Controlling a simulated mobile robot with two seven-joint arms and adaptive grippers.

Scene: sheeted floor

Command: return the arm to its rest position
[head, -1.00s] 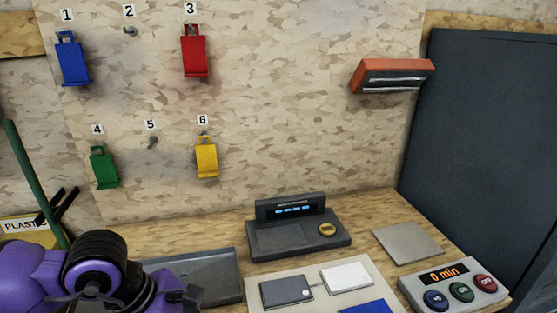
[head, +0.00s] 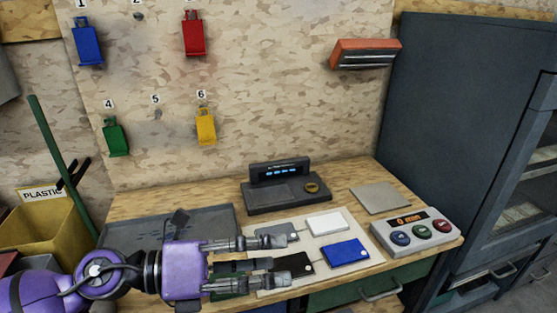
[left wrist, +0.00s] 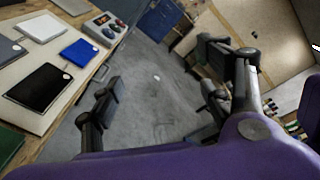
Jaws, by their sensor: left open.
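My left arm comes in from the lower left of the head view, with a purple wrist. My left gripper (head: 290,262) points right over the front of the bench, with its fingers apart and nothing seen between them. The pale mat (head: 352,228) under and beyond it holds a grey card, a white card (head: 325,222), a blue card (head: 345,252) and a black card that the fingers partly cover. In the left wrist view the open fingers (left wrist: 160,72) are over the grey floor, with the mat's cards to their left. My right gripper is not in view.
A device with a small display (head: 285,190) stands at the back of the bench. A button box (head: 415,232) is at the right end. A grey tray (head: 135,236) lies left, near my arm. A yellow bin (head: 55,225) stands further left, and a dark cabinet (head: 460,110) right.

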